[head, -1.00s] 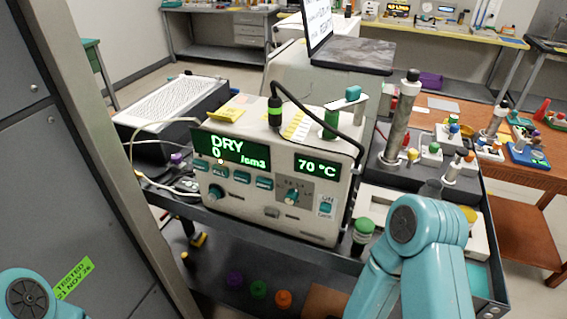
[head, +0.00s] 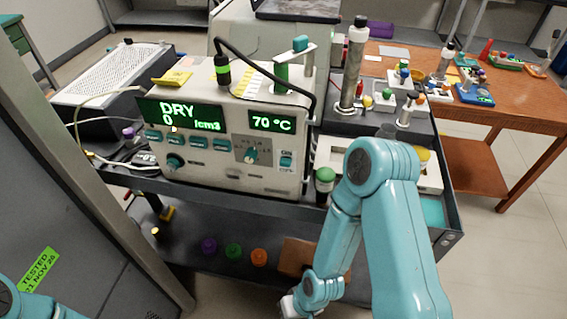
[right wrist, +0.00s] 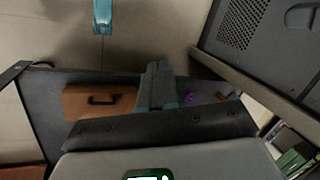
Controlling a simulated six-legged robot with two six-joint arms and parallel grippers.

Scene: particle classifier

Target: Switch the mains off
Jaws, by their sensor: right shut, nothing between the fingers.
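The instrument (head: 220,182) is a pale box on the cart, its green displays lit with "DRY 0 /cm3" and "70 °C". A small teal rocker switch (head: 287,161) with tiny lettering sits at the right end of its front panel. Its position is too small to read. A teal rotary knob (head: 250,155) is left of it. My right arm reaches down in front of the cart, below and right of the panel. In the right wrist view my right gripper (right wrist: 157,70) is shut and empty, apart from the switch. My left gripper is out of view.
A green-capped bottle (head: 325,180) stands right of the panel. The lower shelf (head: 190,275) holds purple, green and orange caps and a brown case (head: 297,255), also in the right wrist view (right wrist: 85,103). A grey cabinet (head: 70,220) stands close on the left.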

